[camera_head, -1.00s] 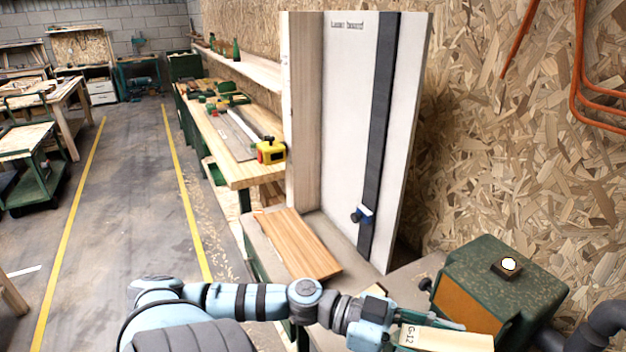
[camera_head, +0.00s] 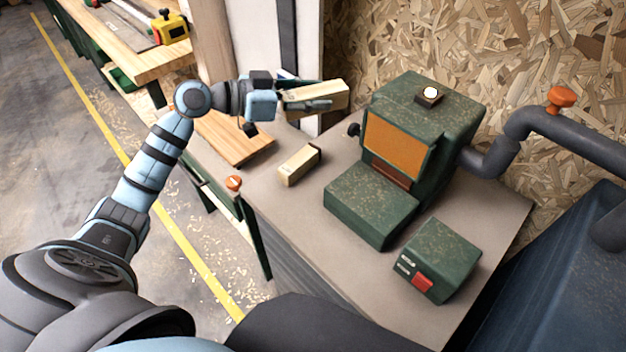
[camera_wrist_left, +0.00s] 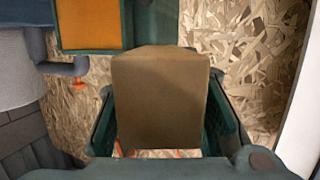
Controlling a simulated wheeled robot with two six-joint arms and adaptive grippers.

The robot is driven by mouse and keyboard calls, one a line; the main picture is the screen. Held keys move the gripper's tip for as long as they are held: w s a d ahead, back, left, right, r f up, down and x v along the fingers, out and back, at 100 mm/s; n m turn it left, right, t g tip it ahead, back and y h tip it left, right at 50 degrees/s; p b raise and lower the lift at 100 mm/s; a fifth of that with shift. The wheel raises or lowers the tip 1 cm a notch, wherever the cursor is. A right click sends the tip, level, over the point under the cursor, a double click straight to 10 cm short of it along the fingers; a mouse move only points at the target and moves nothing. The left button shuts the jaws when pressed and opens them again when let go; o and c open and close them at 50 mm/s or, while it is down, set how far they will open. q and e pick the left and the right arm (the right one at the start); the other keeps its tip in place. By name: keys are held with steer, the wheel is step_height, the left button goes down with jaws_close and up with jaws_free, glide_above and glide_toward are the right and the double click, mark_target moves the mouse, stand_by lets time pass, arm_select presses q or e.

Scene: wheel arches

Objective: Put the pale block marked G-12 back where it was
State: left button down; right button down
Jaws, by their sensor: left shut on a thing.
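A pale wooden block (camera_head: 332,97) is in my left gripper (camera_head: 316,94), with a dark finger on each side of it. Its far end sticks out beyond the fingertips, and it is held in the air near the foot of the white board. Its G-12 mark shows a second ago but cannot be read now. In the left wrist view the same block (camera_wrist_left: 160,98) appears brown and shaded between the green fingers (camera_wrist_left: 162,125). A second pale block (camera_head: 299,165) lies on the grey bench top, with a dark end. My right gripper is not in view.
A green machine (camera_head: 425,125) with an orange panel stands right of the second block. A green box with a red switch (camera_head: 437,262) sits in front of it. A wooden board (camera_head: 235,138) lies at the bench's left. Bare bench top (camera_head: 290,210) surrounds the second block.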

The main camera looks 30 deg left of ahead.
arm_select(q)
steer(key=f+b, duration=0.6)
steer(key=f, duration=1.2)
steer(key=shift+s+f, duration=0.2)
steer(key=shift+f, duration=0.25)
steer(key=shift+f, duration=0.25)
steer(key=c, duration=1.1)
jaws_free()
steer(key=shift+r, duration=0.15)
steer(key=v, duration=0.4)
steer(key=p+v, duration=0.1)
steer(key=v, duration=0.3)
steer(key=p+v, duration=0.1)
steer(key=v, duration=0.3)
steer(key=shift+r, duration=0.4)
